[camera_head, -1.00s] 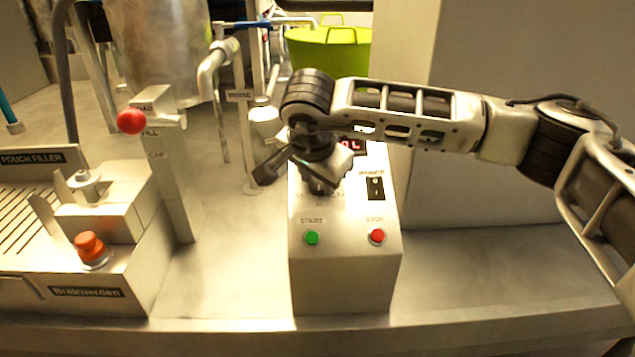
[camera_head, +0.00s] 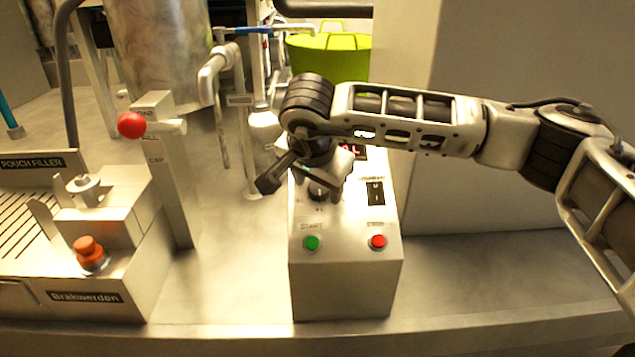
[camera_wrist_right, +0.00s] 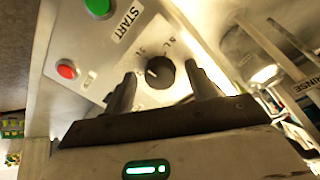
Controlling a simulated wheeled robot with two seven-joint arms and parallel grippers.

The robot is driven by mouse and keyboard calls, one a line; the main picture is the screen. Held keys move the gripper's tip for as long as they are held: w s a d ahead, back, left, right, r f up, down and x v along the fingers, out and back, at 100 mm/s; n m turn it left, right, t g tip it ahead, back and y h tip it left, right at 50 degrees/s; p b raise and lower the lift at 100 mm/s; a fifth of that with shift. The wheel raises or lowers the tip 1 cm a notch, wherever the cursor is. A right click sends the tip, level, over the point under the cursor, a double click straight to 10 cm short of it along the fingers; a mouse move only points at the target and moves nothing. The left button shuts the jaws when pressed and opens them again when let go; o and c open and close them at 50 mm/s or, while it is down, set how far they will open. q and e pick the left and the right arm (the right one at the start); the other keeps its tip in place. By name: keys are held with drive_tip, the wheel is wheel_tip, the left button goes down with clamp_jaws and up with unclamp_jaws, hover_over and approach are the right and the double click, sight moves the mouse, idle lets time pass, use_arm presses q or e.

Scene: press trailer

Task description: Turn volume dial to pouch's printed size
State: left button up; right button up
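The volume dial (camera_head: 318,192) is a dark round knob on the sloped face of the pale control box (camera_head: 345,285). In the right wrist view the dial (camera_wrist_right: 160,73) shows a pale pointer mark, with small print around it too blurred to read. My right gripper (camera_head: 303,182) is over the dial in the head view, its fingers spread. In the wrist view the gripper (camera_wrist_right: 161,80) has a finger on each side of the dial, with visible gaps; it grips nothing. No pouch with a printed size can be made out. My left gripper is out of view.
The box carries a green START button (camera_head: 312,242), a red stop button (camera_head: 378,241), a black switch (camera_head: 375,193) and a partly hidden red display (camera_head: 352,151). A red-knobbed lever post (camera_head: 165,175) and the pouch filler (camera_head: 100,215) stand left. Bare counter lies between.

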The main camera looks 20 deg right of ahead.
drive_tip(key=shift+r, duration=0.15)
drive_tip(key=v, duration=1.5)
drive_tip(key=shift+s+r+b, duration=0.25)
drive_tip(key=shift+r+b, duration=0.05)
drive_tip(key=shift+b, duration=0.1)
drive_tip(key=shift+f, duration=0.1)
